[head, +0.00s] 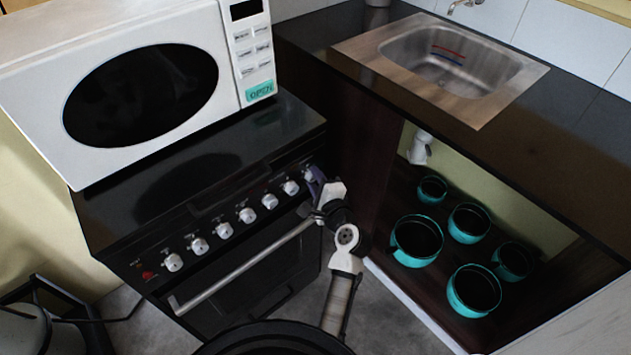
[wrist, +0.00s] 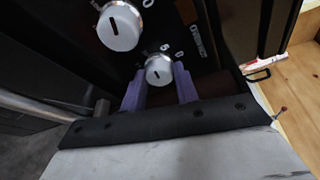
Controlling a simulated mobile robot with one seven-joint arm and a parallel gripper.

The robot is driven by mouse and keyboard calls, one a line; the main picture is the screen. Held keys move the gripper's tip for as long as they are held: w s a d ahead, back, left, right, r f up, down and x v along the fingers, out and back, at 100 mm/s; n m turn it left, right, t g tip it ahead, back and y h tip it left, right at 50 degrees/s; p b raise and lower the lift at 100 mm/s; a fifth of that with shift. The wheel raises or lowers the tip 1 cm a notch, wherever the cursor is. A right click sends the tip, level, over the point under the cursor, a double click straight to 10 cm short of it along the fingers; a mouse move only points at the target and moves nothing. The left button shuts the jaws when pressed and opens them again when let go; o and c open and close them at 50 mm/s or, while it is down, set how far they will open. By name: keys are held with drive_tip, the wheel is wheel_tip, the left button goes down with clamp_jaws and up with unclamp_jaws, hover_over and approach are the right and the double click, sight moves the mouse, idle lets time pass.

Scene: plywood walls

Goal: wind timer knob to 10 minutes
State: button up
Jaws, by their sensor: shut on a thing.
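The timer knob (wrist: 158,70) is a small, round, silver knob with a dark slot, on the black oven panel in the wrist view. White marks that look like a 6 and a 0 are printed beside it. My gripper (wrist: 160,74) has purple fingers, one on each side of this knob, and is shut on it. In the head view my gripper (head: 317,183) is at the right end of the knob row and hides the timer knob. The slot looks roughly upright in the wrist view; the exact setting cannot be read.
A larger knob (wrist: 119,27) sits beside the timer knob. Several other knobs (head: 247,215) line the panel, above the oven door handle (head: 245,268). A white microwave (head: 140,85) stands on the stove top. Teal pots (head: 417,241) sit under the sink (head: 450,62) at right.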

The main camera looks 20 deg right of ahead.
drive_tip(key=shift+f+n+t+b, duration=0.1)
drive_tip(key=shift+n+t+b, duration=0.4)
drive_tip(key=shift+n+b, duration=1.6)
idle(5.8)
